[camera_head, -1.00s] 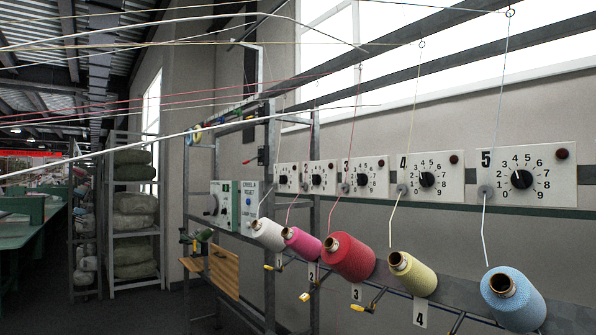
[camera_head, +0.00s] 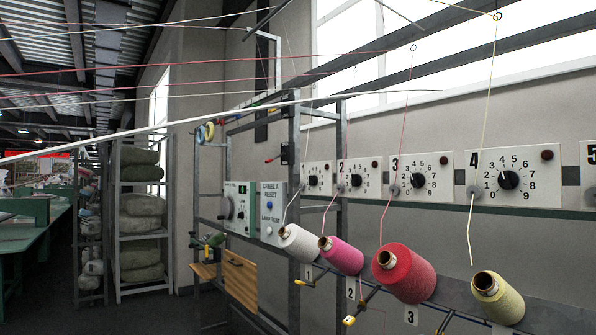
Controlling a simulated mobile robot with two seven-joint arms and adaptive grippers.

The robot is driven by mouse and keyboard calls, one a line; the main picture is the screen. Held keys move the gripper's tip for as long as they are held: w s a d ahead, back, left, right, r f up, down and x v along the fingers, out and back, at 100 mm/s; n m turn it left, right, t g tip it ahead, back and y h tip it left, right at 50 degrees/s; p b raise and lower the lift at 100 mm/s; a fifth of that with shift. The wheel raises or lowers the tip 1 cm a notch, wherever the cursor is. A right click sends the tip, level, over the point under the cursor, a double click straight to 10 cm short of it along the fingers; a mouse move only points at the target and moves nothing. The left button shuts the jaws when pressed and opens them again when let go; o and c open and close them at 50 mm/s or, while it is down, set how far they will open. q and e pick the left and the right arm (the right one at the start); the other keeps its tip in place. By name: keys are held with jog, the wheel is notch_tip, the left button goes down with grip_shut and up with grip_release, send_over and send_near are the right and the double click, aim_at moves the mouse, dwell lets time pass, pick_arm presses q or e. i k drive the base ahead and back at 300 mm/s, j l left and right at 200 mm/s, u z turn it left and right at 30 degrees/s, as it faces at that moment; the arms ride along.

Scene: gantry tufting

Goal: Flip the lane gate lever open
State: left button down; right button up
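Neither of my grippers is in view. No part is clearly marked as the lane gate lever. A small red-tipped part (camera_head: 269,160) juts left from the dark block on the grey upright post. I cannot tell which of these, if any, is the lane gate lever, or whether it is open or shut.
White, pink, red (camera_head: 404,273) and yellow (camera_head: 498,298) cones sit along the creel. Numbered dial panels (camera_head: 418,178) line the wall behind. A control box (camera_head: 273,212) and wooden panel (camera_head: 241,279) stand left of the cones. A sack shelf (camera_head: 140,220) is farther left. Yarns cross overhead.

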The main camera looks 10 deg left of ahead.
aim_at(269, 161)
jog(key=i+j+z, duration=0.15)
jog(key=j, duration=0.15)
jog(key=i+j+z, duration=0.3)
jog(key=j, duration=0.3)
jog(key=i+j, duration=0.15)
jog(key=j, duration=0.25)
jog(key=i+j, duration=0.1)
jog(key=j, duration=0.3)
jog(key=i+j+z, duration=0.1)
jog(key=j, duration=0.3)
jog(key=i+j, duration=0.15)
jog(key=j, duration=0.25)
jog(key=i+j, duration=0.1)
jog(key=j, duration=0.3)
jog(key=i+j+z, duration=0.1)
jog(key=j, duration=0.3)
